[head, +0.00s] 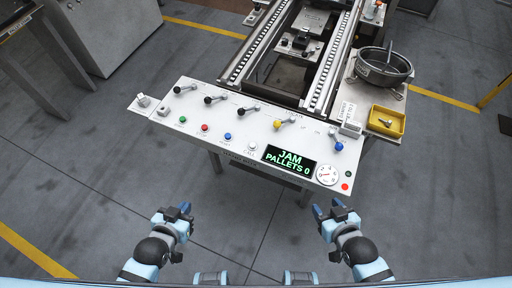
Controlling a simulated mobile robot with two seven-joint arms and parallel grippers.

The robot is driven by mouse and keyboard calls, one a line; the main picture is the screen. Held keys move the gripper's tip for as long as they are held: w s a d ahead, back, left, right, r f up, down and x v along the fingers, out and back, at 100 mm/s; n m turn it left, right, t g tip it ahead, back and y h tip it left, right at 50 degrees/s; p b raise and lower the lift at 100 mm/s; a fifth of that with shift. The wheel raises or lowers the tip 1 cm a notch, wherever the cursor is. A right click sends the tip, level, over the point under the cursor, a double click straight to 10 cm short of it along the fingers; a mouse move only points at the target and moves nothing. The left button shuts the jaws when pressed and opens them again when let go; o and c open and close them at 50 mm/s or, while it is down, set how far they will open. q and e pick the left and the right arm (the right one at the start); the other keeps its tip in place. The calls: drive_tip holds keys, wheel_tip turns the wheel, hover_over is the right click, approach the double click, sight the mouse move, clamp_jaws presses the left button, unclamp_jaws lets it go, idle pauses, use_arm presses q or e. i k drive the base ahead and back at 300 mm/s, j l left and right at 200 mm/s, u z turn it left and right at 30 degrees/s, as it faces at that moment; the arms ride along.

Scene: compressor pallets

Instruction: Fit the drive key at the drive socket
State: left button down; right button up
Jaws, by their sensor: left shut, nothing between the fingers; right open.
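A small grey metal piece, possibly the drive key (386,122), lies in a yellow tray (383,129) at the right of the control panel. I cannot make out its shape clearly. I cannot tell for sure which fitting is the drive socket. My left gripper (182,209) is shut and empty, over the floor in front of the panel's left part. My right gripper (326,208) is open and empty, in front of the panel's right end. Both are well apart from the panel and the tray.
The white control panel (225,125) carries levers, coloured buttons, a gauge (327,174) and a display (289,159) reading "JAM PALLETS 0". Behind it runs a roller conveyor (325,65) with a dark fixture between the rails. A round dark bowl (384,68) stands behind the tray.

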sight(142, 97)
drive_tip(key=z, duration=0.4)
drive_tip(key=j+z, duration=1)
drive_tip(key=k+j+z, duration=0.2)
drive_tip(key=j, duration=0.25)
drive_tip(key=k+j+z, duration=0.2)
drive_tip(key=j, duration=0.25)
drive_tip(key=k+j, duration=0.2)
drive_tip(key=j, duration=0.2)
drive_tip(key=k+j, duration=0.25)
drive_tip(key=j, duration=0.15)
drive_tip(key=k+j, duration=0.2)
drive_tip(key=j, duration=0.2)
